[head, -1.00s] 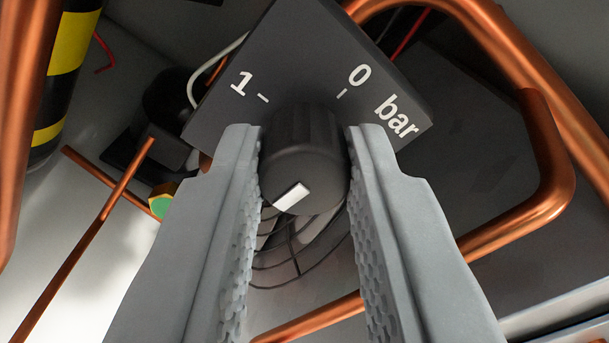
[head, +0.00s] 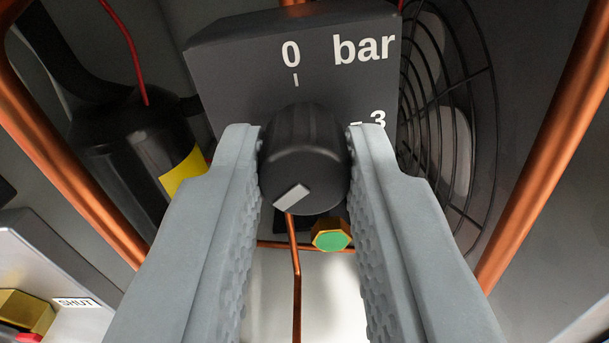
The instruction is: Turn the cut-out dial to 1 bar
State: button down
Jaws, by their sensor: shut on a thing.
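The dial is a black ribbed knob (head: 304,150) on a dark box (head: 235,65). A white pointer mark (head: 292,197) on its face points to the lower left in the head view. No 1 is visible; my left finger covers the area left of the knob. My gripper (head: 305,170) is shut on the knob, one grey finger on each side.
Copper pipes (head: 545,150) run along both sides. A fan grille (head: 450,110) is at the right, and a black cylinder with a yellow band (head: 135,150) at the left. A gold hex fitting with a green face (head: 331,235) sits below the knob. A "SHUT" label (head: 77,302) is at lower left.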

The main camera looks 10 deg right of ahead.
jog(key=m, duration=0.7)
jog(key=shift+f, duration=0.1)
dwell(0.5)
jog(key=c, duration=1.2)
grip_release()
jog(key=shift+c, duration=0.2)
jog(key=shift+s, duration=0.15)
jog(key=v, duration=1.7)
jog(key=shift+s, duration=0.1)
